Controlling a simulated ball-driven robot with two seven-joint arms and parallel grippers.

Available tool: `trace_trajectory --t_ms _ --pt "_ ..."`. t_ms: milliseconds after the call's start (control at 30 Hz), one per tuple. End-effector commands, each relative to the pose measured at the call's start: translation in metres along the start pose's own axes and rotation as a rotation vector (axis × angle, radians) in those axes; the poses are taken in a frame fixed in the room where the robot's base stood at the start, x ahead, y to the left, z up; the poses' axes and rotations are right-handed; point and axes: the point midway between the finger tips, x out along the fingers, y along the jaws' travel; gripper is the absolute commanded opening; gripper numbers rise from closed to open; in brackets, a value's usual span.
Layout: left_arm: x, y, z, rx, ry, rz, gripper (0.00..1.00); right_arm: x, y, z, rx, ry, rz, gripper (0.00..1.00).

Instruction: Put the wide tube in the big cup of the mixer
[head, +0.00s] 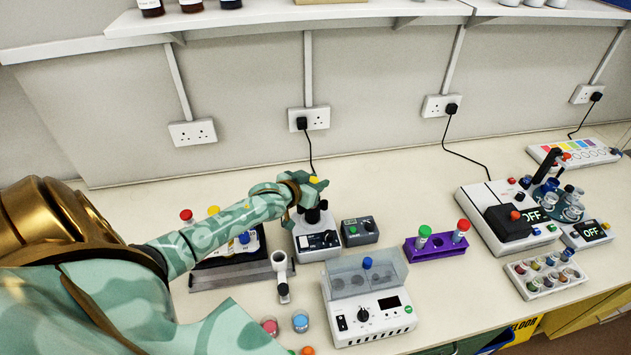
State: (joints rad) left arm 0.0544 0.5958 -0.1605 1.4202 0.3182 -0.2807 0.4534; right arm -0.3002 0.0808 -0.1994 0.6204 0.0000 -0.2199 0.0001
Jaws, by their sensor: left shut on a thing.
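The mixer (317,244) stands left of the middle of the bench, a light box with a dark front panel and black cups (312,215) on top. My left gripper (314,183) is over the mixer's top, close above the cups. It is shut on a yellow-topped thing (315,179), apparently a capped tube. Most of this thing is hidden by the gripper, so I cannot tell whether it is the wide tube or whether its lower end touches a cup. My right gripper is out of view.
A grey control box (360,231) stands right beside the mixer. A clear-lidded device (370,312) is in front. A purple rack (437,246) holds green- and red-capped tubes. Other capped tubes stand behind my left arm. The back strip of bench is mostly clear.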

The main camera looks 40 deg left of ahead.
Motion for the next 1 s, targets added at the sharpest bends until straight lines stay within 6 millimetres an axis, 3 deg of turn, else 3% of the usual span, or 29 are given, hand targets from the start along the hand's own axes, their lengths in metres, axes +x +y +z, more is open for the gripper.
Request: trace_trajectory --t_ms 833,867,900,933,1000 --pt "0.006 0.000 0.014 0.000 0.000 0.000 0.00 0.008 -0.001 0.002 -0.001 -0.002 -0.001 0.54" --pt "0.006 0.000 0.014 0.000 0.000 0.000 0.35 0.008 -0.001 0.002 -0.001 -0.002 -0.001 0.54" --pt "0.006 0.000 0.014 0.000 0.000 0.000 0.46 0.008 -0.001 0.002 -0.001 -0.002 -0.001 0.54" --pt "0.006 0.000 0.014 0.000 0.000 0.000 0.54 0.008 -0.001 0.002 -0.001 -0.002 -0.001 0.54" --pt "0.006 0.000 0.014 0.000 0.000 0.000 0.55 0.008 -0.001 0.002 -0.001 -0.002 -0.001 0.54"
